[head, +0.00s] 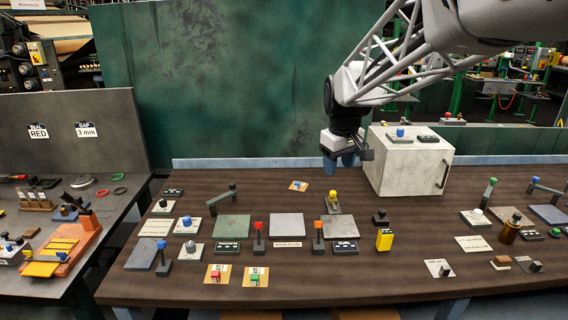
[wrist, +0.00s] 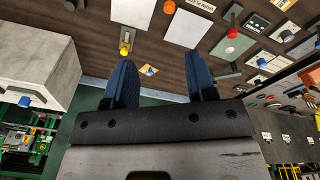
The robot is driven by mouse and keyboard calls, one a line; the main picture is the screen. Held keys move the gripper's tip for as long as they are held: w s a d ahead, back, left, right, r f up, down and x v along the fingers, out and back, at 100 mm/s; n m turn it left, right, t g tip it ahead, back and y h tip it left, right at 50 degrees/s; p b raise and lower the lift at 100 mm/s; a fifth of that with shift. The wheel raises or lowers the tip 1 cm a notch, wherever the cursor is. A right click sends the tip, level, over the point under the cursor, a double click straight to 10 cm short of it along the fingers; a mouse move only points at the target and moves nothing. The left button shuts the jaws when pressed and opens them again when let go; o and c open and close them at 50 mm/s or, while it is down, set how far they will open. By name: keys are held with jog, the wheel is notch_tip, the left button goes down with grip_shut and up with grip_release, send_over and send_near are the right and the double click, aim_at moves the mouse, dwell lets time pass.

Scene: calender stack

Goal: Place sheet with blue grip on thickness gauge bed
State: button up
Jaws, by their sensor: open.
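A small tan sheet with a blue grip (head: 298,185) lies on the brown bench below and left of my gripper (head: 345,162). In the wrist view the sheet (wrist: 148,70) shows small between the fingers, well beyond them. My gripper (wrist: 160,78) is open and empty, with two blue fingers apart above the back of the bench. A green-grey square plate (head: 232,227) stands at the middle left with a black display box (head: 227,246) in front, whose small label seems to read thickness. It looks like the gauge bed, and nothing lies on it.
A pale box (head: 408,163) with a blue knob stands right of my gripper. A yellow-knobbed post (head: 333,203) and red (head: 259,236) and orange (head: 318,236) posts rise near the plates. Two more tan sheets with red and green grips (head: 217,274) (head: 255,277) lie at the front.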

jog(key=w+a+f+n, duration=0.2)
jog(key=w+f, duration=0.2)
jog(key=w, duration=0.6)
jog(key=w+a+f+n, duration=0.1)
jog(key=w+f+n, duration=0.15)
jog(key=w, duration=0.85)
jog(key=n+g, duration=0.1)
jog(key=n, duration=0.2)
send_over(297, 183)
notch_tip(297, 183, down, 15)
jog(key=shift+d+r, duration=0.15)
jog(key=shift+r, duration=0.05)
jog(key=shift+w+f, duration=0.25)
jog(key=shift+f, duration=1.3)
jog(key=shift+f, duration=0.1)
jog(key=shift+f, duration=2.5)
grip_shut()
